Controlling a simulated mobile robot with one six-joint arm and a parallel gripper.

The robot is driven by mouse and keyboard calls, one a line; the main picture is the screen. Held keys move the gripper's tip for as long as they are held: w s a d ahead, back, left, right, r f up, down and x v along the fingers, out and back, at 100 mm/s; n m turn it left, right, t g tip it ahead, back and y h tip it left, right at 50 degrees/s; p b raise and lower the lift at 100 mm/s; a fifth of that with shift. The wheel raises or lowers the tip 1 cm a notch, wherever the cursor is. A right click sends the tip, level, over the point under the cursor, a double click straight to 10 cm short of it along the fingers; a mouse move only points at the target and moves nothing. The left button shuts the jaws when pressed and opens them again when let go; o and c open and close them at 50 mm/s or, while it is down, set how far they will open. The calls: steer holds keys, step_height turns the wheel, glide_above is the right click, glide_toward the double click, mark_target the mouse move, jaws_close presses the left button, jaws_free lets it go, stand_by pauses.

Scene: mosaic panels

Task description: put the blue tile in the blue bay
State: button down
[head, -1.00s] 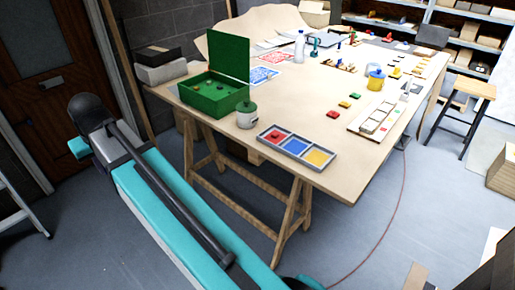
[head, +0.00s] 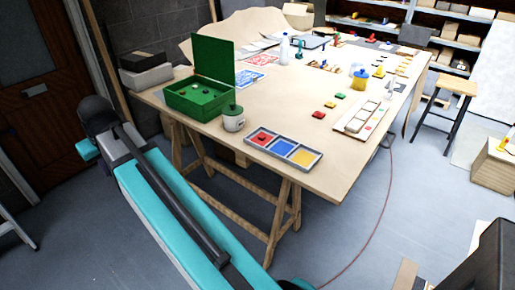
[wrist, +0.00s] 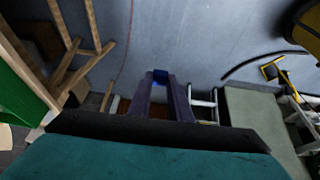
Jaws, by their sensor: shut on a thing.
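The blue tile (wrist: 160,77) shows in the wrist view as a small blue piece between the fingertips. My gripper (wrist: 161,84) is shut on it, held out over grey floor, away from the table top. My gripper does not show in the head view. The grey tray (head: 259,150) lies near the table's front edge in the head view. Its blue bay (head: 284,148) is in the middle and looks empty, between a red bay (head: 257,135) holding a small red piece and a yellow bay (head: 303,158).
A lidded pot (head: 233,121) and an open green box (head: 200,100) stand left of the tray. Red, yellow and green pieces and a pale rack (head: 360,117) lie to its right. A stool (head: 452,95) stands beyond.

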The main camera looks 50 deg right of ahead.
steer(key=s+d+f, duration=0.1)
steer(key=s+d, duration=0.4)
steer(key=d, duration=0.6)
steer(key=s+d+f, duration=0.2)
steer(key=s+d, duration=0.3)
steer(key=d, duration=0.6)
steer(key=s+d+f, duration=0.1)
steer(key=s+d, duration=1.4)
steer(key=shift+s+d+f+p, duration=0.15)
steer(key=shift+s+d+p, duration=0.05)
steer(key=shift+d+p, duration=0.15)
steer(key=shift+d, duration=0.1)
steer(key=s+d+p, duration=0.1)
steer(key=d, duration=0.4)
steer(key=s+d+f+p, duration=0.1)
steer(key=d, duration=0.4)
steer(key=s+d+p, duration=0.1)
steer(key=d, duration=0.4)
steer(key=shift+d+f+p, duration=0.2)
steer(key=shift+f+p, duration=0.05)
steer(key=shift+p, duration=0.15)
steer(key=shift+f+p, duration=0.7)
steer(key=shift+f, duration=1.1)
